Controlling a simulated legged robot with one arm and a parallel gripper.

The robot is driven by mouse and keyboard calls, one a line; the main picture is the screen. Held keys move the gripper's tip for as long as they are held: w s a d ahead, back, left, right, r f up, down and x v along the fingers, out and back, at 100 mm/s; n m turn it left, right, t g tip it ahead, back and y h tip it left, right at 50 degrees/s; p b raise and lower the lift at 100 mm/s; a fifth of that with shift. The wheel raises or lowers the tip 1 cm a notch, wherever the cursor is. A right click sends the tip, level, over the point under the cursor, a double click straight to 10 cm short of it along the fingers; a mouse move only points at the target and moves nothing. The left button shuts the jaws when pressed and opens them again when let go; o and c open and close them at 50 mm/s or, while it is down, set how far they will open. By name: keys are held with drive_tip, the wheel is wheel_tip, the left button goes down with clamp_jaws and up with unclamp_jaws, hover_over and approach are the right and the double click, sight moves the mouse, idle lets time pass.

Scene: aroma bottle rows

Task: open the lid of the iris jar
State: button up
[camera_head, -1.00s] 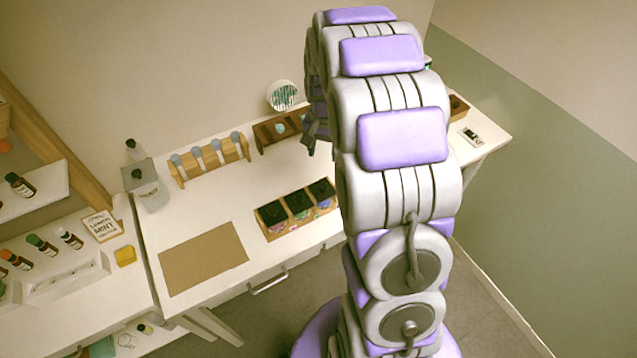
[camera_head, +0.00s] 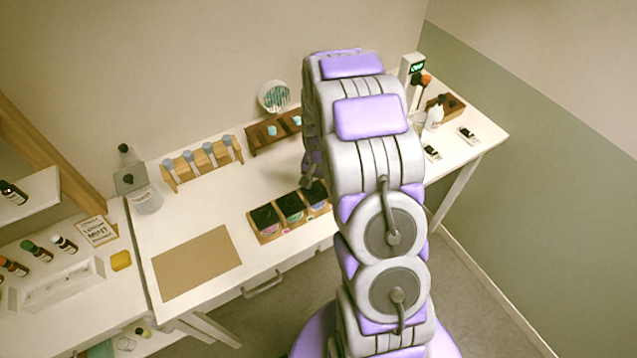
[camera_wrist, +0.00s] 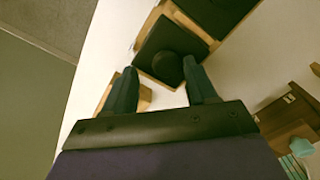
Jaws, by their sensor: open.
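Three jars with square black lids sit in a wooden tray (camera_head: 268,239) near the front edge of the white table: a left jar (camera_head: 265,217), a middle jar (camera_head: 290,206) and a right jar (camera_head: 315,193). Their labels are too small to read, so I cannot tell which is iris. My gripper (camera_head: 311,180) is low over the right jar. In the wrist view my gripper (camera_wrist: 164,85) is open, its fingers on either side of the round knob on the end jar's black lid (camera_wrist: 170,45). That lid lies flat and closed. I cannot tell whether the fingers touch the knob.
A wooden rack (camera_head: 202,161) with several grey-topped bottles and a dark wooden rack (camera_head: 262,139) stand behind the tray. A brown mat (camera_head: 197,262) lies to the left. A white bottle (camera_head: 434,117) and small black items are at the right. The table between tray and racks is clear.

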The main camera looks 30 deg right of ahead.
drive_tip(key=shift+a+r, duration=0.15)
drive_tip(key=shift+a, duration=0.9)
drive_tip(key=c, duration=0.4)
drive_tip(key=shift+s+d, duration=0.1)
drive_tip(key=shift+d, duration=0.35)
drive_tip(key=c, duration=0.5)
clamp_jaws()
